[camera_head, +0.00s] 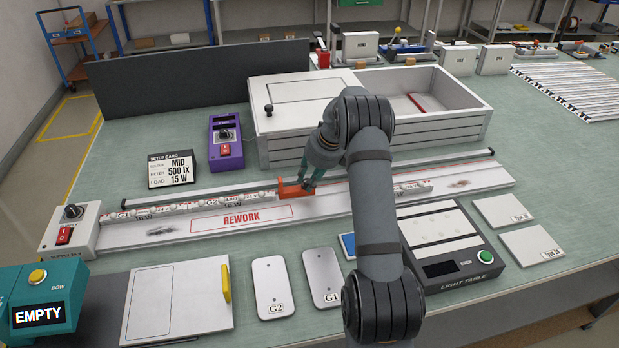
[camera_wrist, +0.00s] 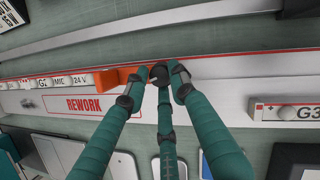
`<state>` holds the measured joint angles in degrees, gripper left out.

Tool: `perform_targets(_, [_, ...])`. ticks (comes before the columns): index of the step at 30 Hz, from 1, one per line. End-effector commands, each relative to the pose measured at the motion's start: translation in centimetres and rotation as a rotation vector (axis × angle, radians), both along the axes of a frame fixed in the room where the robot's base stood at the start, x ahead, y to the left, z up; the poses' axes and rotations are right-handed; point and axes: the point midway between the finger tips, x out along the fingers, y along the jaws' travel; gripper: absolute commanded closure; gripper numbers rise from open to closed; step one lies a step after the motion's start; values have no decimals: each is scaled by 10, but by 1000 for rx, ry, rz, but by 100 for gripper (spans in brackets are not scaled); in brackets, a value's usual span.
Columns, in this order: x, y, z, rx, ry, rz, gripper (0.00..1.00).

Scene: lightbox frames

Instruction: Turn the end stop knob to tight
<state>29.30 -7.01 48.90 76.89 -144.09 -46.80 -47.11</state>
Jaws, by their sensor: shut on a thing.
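The orange end stop (camera_head: 289,191) sits on the long white rail (camera_head: 345,200), near its middle. It also shows in the wrist view (camera_wrist: 110,78), left of my fingertips. My gripper (camera_head: 309,184) is at the right part of the end stop. In the wrist view my gripper's (camera_wrist: 160,78) three teal fingers are closed around a small dark knob (camera_wrist: 157,70). The fingers cover most of the knob, so any marks on it and its turned position cannot be read.
White modules labelled G1 and G2 (camera_head: 195,205) line the rail left of the stop; G3 (camera_wrist: 285,111) is to the right. A red-framed REWORK label (camera_head: 241,218) lies in front. Behind stands a white wooden box (camera_head: 375,136); a light table (camera_head: 440,245) is at front right.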

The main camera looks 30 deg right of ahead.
Motion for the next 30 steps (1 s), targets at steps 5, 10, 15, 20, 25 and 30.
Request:
perform_targets(5, [5,1,11,-2,-16,-130,100])
perform_targets(10, [4,2,16,-2,-14,-283,100])
perform_targets(15, [5,2,16,-2,-14,-407,100])
perform_targets(20, [5,3,17,-3,-15,-495,100])
perform_targets(25, [5,3,17,-3,-15,-571,100])
perform_targets(30, [5,3,15,-3,-15,-632,100])
